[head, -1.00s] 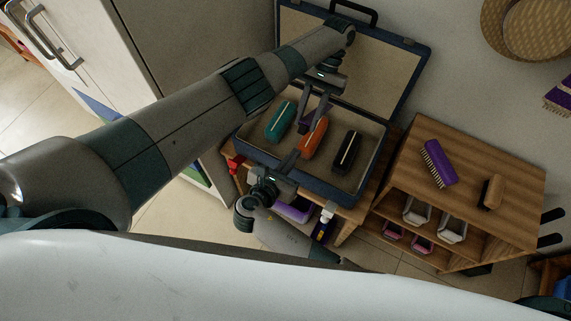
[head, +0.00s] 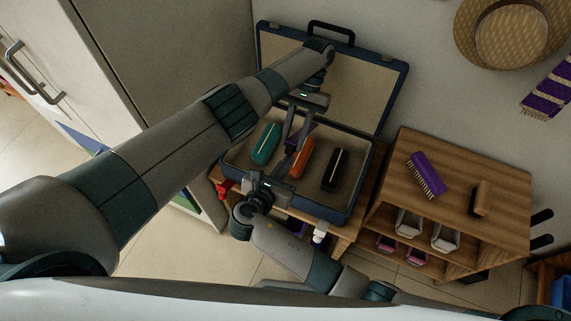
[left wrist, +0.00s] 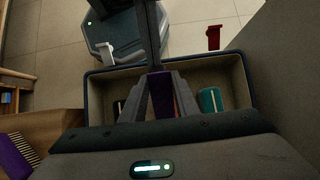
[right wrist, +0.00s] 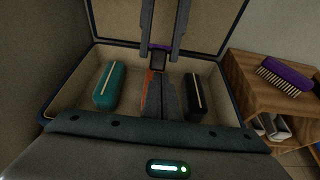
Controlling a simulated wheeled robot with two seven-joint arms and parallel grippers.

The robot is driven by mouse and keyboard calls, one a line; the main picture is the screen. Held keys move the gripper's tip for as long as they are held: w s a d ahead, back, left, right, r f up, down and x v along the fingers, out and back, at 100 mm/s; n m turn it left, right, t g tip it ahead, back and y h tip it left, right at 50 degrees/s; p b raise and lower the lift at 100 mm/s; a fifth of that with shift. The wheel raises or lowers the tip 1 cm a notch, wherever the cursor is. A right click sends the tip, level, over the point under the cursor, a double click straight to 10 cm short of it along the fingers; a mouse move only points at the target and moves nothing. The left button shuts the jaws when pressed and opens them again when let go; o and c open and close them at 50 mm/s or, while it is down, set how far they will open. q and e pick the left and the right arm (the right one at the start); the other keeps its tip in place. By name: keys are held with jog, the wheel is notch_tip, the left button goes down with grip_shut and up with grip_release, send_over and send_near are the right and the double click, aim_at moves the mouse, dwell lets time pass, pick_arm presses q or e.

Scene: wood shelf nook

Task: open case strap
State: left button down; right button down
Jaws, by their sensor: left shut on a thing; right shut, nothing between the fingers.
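Inside lie a teal brush (head: 266,143), an orange brush (head: 303,158) and a dark brush (head: 335,170). My left gripper (head: 294,130) reaches down over the case, shut on a small dark purple piece (right wrist: 158,60), perhaps the strap. I cannot tell whether the two grippers touch.
A wooden shelf unit (head: 440,165) stands right of the case, with a purple brush (head: 427,173) and a brown brush (head: 482,198) on top. A white cabinet (head: 105,60) stands at the left. A red object (head: 222,188) is near the case's left front corner.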

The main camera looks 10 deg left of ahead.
pick_arm(q)
jog(key=shift+s+a+f, duration=0.1)
jog(key=shift+s+f, duration=0.05)
jog(key=shift+f, duration=0.15)
jog(key=c, duration=1.6)
grip_release()
jog(key=shift+r, duration=0.3)
jog(key=shift+w+r, duration=0.3)
jog(key=shift+r, duration=0.25)
jog(key=shift+s+r, duration=0.15)
jog(key=shift+r, duration=0.4)
notch_tip(320, 180, up, 7)
jog(key=shift+s+r, duration=0.1)
jog(key=shift+r, duration=0.05)
